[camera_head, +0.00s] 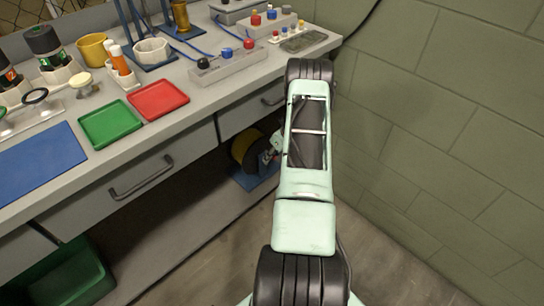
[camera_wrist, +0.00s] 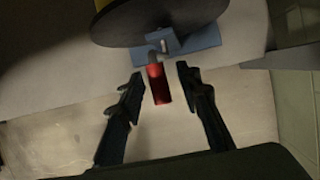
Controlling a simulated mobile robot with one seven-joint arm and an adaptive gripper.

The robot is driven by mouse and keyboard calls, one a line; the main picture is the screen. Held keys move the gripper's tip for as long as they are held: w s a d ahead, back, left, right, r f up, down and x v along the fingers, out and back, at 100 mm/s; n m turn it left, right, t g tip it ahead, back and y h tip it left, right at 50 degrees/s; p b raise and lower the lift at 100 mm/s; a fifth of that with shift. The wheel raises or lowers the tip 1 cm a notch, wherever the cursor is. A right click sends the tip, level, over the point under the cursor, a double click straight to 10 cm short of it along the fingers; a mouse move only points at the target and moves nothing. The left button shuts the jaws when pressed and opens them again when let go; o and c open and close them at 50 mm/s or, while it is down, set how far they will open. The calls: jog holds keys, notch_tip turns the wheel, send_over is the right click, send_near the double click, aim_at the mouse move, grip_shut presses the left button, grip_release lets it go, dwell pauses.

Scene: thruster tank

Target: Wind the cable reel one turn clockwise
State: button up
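The cable reel (camera_head: 244,148) sits low under the bench, with a yellow drum and dark flange, on a blue base (camera_head: 262,176). In the wrist view the dark round flange (camera_wrist: 170,22) is at the top, with the blue base (camera_wrist: 195,46) below it. A red crank handle (camera_wrist: 160,85) points toward the camera from a grey end piece. My gripper (camera_wrist: 160,74) is open, one finger on each side of the red handle, with narrow visible gaps on both sides. In the head view my arm hides most of the gripper and the handle.
The bench (camera_head: 205,95) with drawers overhangs the reel. On it are a green tray (camera_head: 110,122), a red tray (camera_head: 158,100), a blue mat (camera_head: 40,163) and several connector blocks. A green bin (camera_head: 70,278) stands on the lower left. A block wall (camera_head: 440,130) closes the right side.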

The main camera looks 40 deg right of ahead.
jog(key=v, duration=0.7)
jog(key=shift+r, duration=0.25)
jog(key=shift+s, duration=0.1)
